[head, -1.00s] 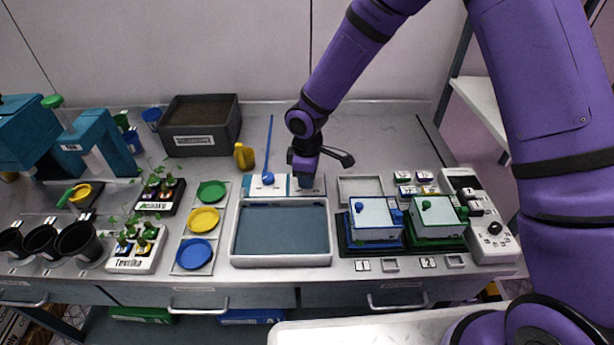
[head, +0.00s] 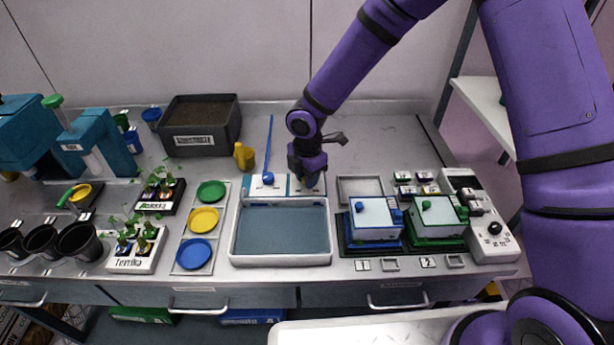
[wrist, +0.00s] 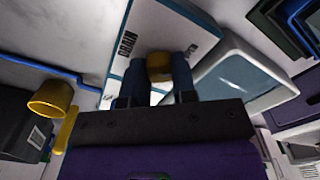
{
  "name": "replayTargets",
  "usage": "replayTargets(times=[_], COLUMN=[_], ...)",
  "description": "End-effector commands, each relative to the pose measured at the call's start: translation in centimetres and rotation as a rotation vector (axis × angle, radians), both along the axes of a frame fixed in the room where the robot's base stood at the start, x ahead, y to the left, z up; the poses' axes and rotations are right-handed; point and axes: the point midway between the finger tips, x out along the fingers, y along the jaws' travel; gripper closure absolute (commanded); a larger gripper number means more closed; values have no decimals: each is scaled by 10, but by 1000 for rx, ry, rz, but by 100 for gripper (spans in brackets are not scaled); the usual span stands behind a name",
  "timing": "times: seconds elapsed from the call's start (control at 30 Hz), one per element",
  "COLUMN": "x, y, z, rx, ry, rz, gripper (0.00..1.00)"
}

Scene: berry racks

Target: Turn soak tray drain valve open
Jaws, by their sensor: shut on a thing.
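The soak tray (head: 281,259) is a white-rimmed basin with blue-grey water or floor, in the middle of the bench. A white and teal panel (head: 250,190) stands along its back edge. In the wrist view this panel (wrist: 150,25) carries the word DRAIN. A yellow-brown valve knob (wrist: 159,66) sits on the panel between my fingers. My gripper (head: 308,187) is over the panel's right end, and the wrist view shows its two fingers (wrist: 158,78) shut on the knob. The fingers hide the knob's sides, and its angle is unclear. In the head view my gripper hides most of it.
A blue knob (head: 268,179) with a long blue rod is left of my gripper. A yellow container (head: 244,156) and a dark soil bin (head: 202,142) stand behind left. Blue and green lidded boxes (head: 376,219) are right of the tray. The bench behind right is clear.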

Motion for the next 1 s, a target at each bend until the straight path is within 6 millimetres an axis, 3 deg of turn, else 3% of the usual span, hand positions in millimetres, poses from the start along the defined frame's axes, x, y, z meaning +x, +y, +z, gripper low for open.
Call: replayTargets(times=[0.3,0.83,0.87,0.93,1.0], x=[0,1,1,1,0], y=[-1,-1,-1,-1,-1], z=[0,0,0,0,0], rx=[-1,-1,-1,-1,-1], ry=[0,0,0,0,0], rz=[108,127,127,127,127], gripper=[98,98,68,52,49])
